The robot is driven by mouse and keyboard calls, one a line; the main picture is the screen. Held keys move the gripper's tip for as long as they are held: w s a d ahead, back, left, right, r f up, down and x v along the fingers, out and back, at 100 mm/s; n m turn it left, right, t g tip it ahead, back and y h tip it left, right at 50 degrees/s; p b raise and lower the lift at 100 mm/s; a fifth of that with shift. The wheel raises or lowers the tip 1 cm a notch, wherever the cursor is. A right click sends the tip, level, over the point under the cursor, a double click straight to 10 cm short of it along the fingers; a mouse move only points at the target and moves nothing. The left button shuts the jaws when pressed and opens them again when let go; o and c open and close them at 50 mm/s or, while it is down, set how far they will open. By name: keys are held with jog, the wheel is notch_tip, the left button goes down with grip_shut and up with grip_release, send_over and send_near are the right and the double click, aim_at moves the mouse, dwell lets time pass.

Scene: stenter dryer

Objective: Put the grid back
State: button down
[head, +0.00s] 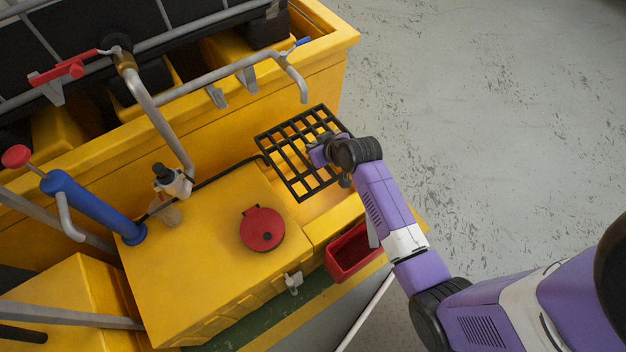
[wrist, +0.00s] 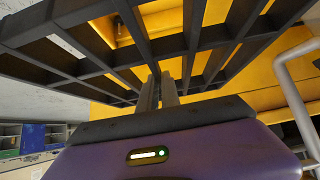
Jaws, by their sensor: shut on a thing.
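The black grid (head: 283,152) is a lattice of square openings. In the head view it is over the right part of the yellow unit, in front of the yellow tub wall. My gripper (head: 325,153) is at the grid's right side and shut on it. In the wrist view the grid (wrist: 190,48) fills the upper part, with the fingers (wrist: 158,92) closed at one of its bars. Yellow surfaces show through the openings. The exact contact is partly hidden by my wrist in the head view, and I cannot tell whether the grid touches the yellow unit.
A yellow box (head: 205,260) with a red round cap (head: 262,229) stands left of the grid. A red bin (head: 352,254) sits below it. A bent grey pipe (head: 290,78) hangs just above the grid. Grey floor is clear at right.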

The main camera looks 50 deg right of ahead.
notch_tip(320, 180, down, 17)
jog(key=b, duration=0.4)
jog(key=shift+b, duration=0.35)
jog(key=shift+f, duration=0.1)
jog(key=shift+f+b, duration=0.45)
jog(key=shift+b, duration=0.05)
jog(key=shift+f, duration=0.15)
jog(key=c, duration=1.6)
grip_release()
jog(key=shift+o, duration=0.2)
